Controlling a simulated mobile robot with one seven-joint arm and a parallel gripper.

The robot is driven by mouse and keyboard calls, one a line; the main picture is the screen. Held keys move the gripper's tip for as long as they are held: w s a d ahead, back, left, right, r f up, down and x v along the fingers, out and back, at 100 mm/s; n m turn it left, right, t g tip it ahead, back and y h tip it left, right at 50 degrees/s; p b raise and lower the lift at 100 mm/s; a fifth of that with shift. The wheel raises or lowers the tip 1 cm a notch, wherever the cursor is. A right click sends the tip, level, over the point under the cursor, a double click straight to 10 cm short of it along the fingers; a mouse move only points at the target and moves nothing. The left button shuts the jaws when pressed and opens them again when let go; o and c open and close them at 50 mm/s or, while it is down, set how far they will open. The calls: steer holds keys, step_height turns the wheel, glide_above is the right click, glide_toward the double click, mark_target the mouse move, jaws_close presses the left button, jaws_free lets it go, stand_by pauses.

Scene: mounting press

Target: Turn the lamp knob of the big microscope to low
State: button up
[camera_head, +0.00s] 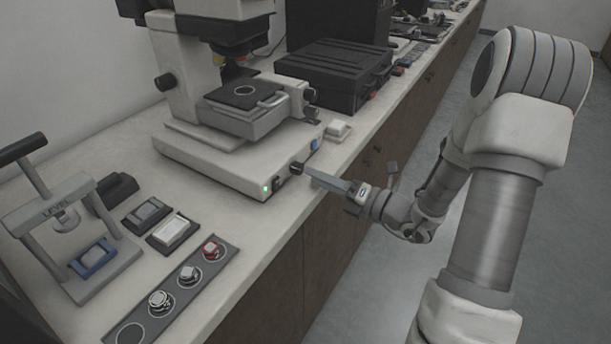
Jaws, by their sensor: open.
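The big microscope (205,165) stands on the bench, a pale body with a dark stage (245,95). On the front face of its base are a lit green light (266,189), a dark switch (278,183) and a small dark round knob (296,167). My gripper (312,177) reaches in from the right with its fingers pointing at that knob. The fingertips are very close to it; I cannot tell whether they touch. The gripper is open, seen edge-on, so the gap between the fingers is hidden. The knob's setting is too small to read.
A press marked LEVEL (70,225) stands at the left. A dark strip (172,295) with round mounts lies at the bench's front. The floor (380,260) beside the bench is clear.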

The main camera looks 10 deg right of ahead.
mark_target(301, 170)
steer(key=shift+x, duration=1.9)
jaws_close()
